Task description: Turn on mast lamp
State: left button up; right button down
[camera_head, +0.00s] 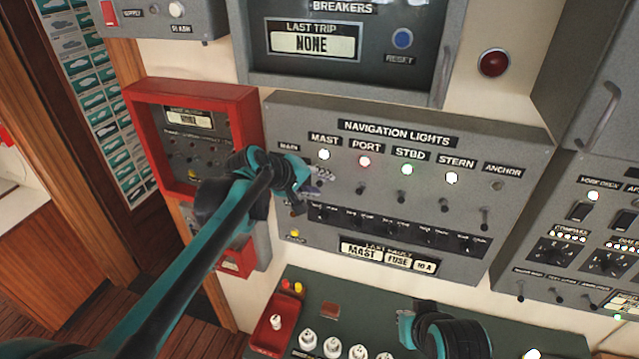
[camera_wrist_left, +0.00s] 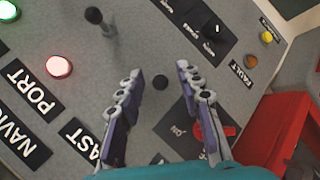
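The navigation lights panel (camera_head: 330,112) is grey and wall-mounted. Its mast lamp (camera_head: 323,154) glows white under the MAST label. My left gripper (camera_head: 314,183) is just below that lamp and covers the mast switch in the head view. In the left wrist view my left gripper (camera_wrist_left: 160,88) is open, its two fingers apart. The port switch (camera_wrist_left: 93,15) stands beside. A dark, teal-edged part of my right arm (camera_head: 450,335) shows at the bottom; its fingers are not discernible.
The port lamp (camera_head: 364,161), starboard lamp (camera_head: 407,169) and stern lamp (camera_head: 451,177) are lit; the anchor lamp (camera_head: 498,185) is dark. The fault display (camera_head: 389,257) reads MAST FUSE 10 A. A red-framed box (camera_head: 143,103) juts out left. A green console (camera_head: 330,288) lies below.

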pick_arm(q)
jog(key=v, duration=1.1)
jog(key=shift+s+a, duration=0.25)
jog(key=shift+r, duration=0.1)
jog(key=s+a+f+m+y+b, duration=0.2)
jog(key=s+a+f+b, duration=0.2)
jog(key=f, duration=1.3)
jog(key=s+a+f+m+y+b, duration=0.1)
jog(key=s+a+f+y+b, duration=0.1)
jog(key=s+f+b, duration=0.8)
jog(key=s+a+f+m+y+b, duration=0.2)
jog(key=s+a+f+b, duration=0.3)
jog(key=f+b, duration=1.2)
notch_tip(320, 180, down, 7)
jog(key=s, duration=0.2)
jog(key=shift+s+a+f+m+y+b, duration=0.2)
jog(key=shift+s+a+m+y+b, duration=0.1)
jog(key=shift+s+a+b, duration=0.1)
